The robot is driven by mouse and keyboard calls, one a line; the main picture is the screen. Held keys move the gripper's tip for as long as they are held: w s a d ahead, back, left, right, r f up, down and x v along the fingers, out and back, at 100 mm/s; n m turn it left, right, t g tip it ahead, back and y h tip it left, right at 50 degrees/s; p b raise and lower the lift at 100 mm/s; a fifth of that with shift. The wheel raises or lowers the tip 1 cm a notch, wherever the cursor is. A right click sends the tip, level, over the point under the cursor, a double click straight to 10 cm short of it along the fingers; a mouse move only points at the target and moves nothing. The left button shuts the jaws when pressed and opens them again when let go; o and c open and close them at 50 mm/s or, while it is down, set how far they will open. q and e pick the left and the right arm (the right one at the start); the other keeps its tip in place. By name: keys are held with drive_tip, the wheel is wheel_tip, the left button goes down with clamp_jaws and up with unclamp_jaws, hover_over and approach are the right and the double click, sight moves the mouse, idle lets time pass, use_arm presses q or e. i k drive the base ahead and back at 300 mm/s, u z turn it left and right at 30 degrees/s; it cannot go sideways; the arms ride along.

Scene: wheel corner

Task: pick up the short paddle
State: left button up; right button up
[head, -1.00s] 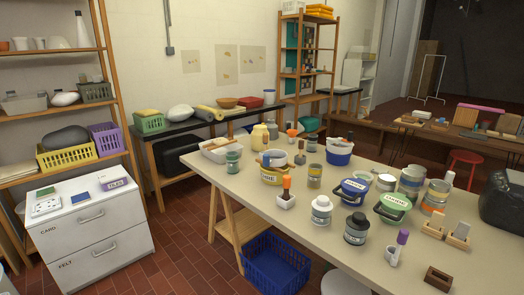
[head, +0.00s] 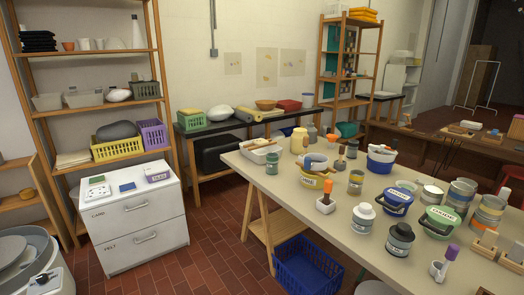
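I cannot make out a short paddle for certain. On the long beige table (head: 290,212), a white tray (head: 262,152) at the far left end holds a small tan item. An orange-handled tool (head: 327,186) stands in a white holder (head: 325,205), and a purple-handled tool (head: 451,252) stands in another at the right. Neither of my grippers is in view.
A white drawer cabinet (head: 140,222) stands left of the table, across a strip of clear brick floor (head: 215,235). A blue crate (head: 305,268) lies by the table. Blue (head: 398,196) and green (head: 440,221) tubs and several jars crowd the table's right part. A grey round machine (head: 28,262) is at lower left.

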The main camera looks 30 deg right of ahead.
sight(306, 139)
drive_tip(key=u, duration=0.05)
drive_tip(key=i, duration=3.8)
drive_tip(key=z, duration=3.45)
